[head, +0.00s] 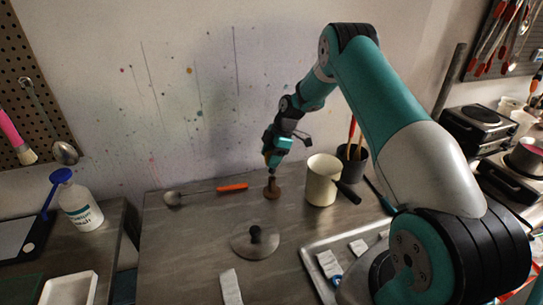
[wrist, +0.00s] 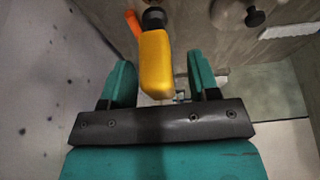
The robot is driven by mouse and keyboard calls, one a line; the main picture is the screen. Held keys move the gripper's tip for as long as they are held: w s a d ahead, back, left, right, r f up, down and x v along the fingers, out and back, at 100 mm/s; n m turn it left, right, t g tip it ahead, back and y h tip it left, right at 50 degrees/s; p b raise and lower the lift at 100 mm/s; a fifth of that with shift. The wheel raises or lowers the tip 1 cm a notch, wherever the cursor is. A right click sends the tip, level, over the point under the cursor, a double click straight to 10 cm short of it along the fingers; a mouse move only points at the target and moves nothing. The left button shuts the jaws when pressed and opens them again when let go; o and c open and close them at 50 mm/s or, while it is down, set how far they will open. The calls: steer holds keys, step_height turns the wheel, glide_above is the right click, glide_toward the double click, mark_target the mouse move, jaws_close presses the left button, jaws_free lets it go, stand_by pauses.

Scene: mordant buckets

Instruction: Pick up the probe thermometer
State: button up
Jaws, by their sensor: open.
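The probe thermometer appears to be the yellow body (wrist: 155,62) between my fingers in the wrist view, with a dark round piece (wrist: 153,17) beyond its far end. In the head view a small brown stand (head: 272,190) is on the metal table right below my gripper (head: 272,158), and the yellow body is mostly hidden by the gripper. My gripper also shows in the wrist view (wrist: 160,72). Its two green fingers are open, one on each side of the yellow body, with visible gaps. Any thin probe is not clear to see.
A ladle with an orange handle (head: 232,187) lies left of the stand. A cream pot (head: 322,180) with a dark handle stands close on the right. A round lid (head: 255,243) with a dark knob lies in front. The table between the ladle and lid is bare.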

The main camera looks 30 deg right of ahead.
steer(key=shift+a+f, duration=0.1)
steer(key=shift+f, duration=0.25)
steer(key=c, duration=1)
steer(key=shift+r, duration=0.1)
steer(key=shift+r+b, duration=2.45)
steer(key=shift+r, duration=7.5)
steer(key=shift+a, duration=0.1)
